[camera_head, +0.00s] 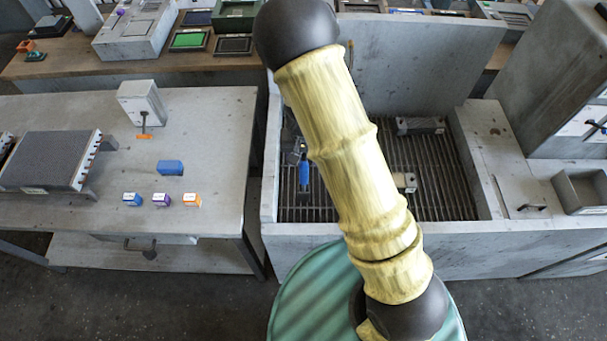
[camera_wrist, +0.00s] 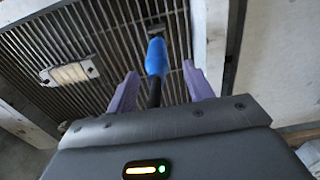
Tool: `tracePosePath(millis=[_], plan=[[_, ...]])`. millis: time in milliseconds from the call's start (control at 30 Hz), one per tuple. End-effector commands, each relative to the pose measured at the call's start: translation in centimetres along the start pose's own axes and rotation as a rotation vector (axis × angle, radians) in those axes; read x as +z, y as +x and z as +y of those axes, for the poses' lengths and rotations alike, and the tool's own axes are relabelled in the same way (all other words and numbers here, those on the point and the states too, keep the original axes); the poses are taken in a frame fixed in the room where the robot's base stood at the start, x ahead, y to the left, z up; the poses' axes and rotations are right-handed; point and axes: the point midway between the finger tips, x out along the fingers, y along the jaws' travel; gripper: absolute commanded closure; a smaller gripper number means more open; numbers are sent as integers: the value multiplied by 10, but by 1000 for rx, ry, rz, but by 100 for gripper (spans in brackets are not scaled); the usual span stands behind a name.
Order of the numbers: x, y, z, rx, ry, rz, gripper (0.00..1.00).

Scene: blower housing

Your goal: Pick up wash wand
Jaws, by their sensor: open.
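The wash wand (camera_head: 304,172) has a blue grip and stands in the left part of a grated basin (camera_head: 455,218). In the wrist view the blue grip (camera_wrist: 156,57) has a black shaft running down between my two purple fingers. My gripper (camera_wrist: 162,88) is open, with one finger on each side of the wand in the picture. I cannot tell how deep the wand sits between the fingers, and no contact shows. In the head view my arm covers the middle of the basin, and my gripper cannot be made out.
A pale block (camera_head: 405,182) lies on the grate, and it also shows in the wrist view (camera_wrist: 70,73). The basin's raised walls and upright lid (camera_head: 430,60) surround the wand. A grey table (camera_head: 60,110) at left holds a blue block (camera_head: 170,168) and small coloured boxes.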

Motion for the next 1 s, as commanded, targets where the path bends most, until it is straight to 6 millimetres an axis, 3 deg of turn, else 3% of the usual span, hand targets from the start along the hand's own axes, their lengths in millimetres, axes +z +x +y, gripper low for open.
tracePosePath(millis=[267,700,1000], plan=[[0,2,0,0,0,-2,48],[2,47,4,0,1,-2,48],[1,52,4,-1,0,0,48]])
